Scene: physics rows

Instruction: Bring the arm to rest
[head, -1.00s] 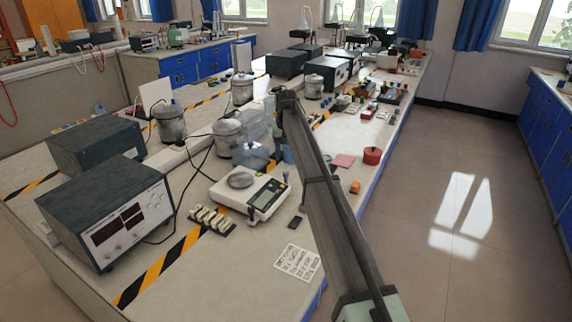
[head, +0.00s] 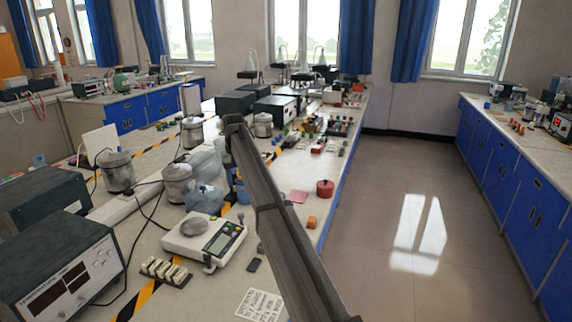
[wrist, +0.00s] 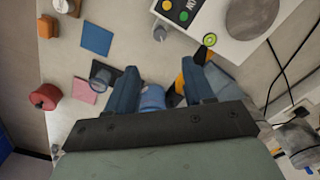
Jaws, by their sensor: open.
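My arm (head: 268,205) reaches from the bottom edge over the bench in the head view. It is raised above the bench, and its far end is near the glassware beside the balance. My gripper (wrist: 162,82) shows in the wrist view as two blue fingers, apart. A blue cylindrical object (wrist: 152,97) shows between and behind them, partly hidden by the gripper body. I cannot tell its distance, and I see no contact with the fingers. In the head view the gripper is mostly hidden by the arm.
The balance (head: 205,239) stands left of my arm. Metal pots (head: 178,184) and clear glassware stand behind it. A red container (head: 325,189), an orange block (head: 312,222) and a pink square (head: 298,197) are to the right. The floor (head: 385,215) beyond the bench's right edge is clear.

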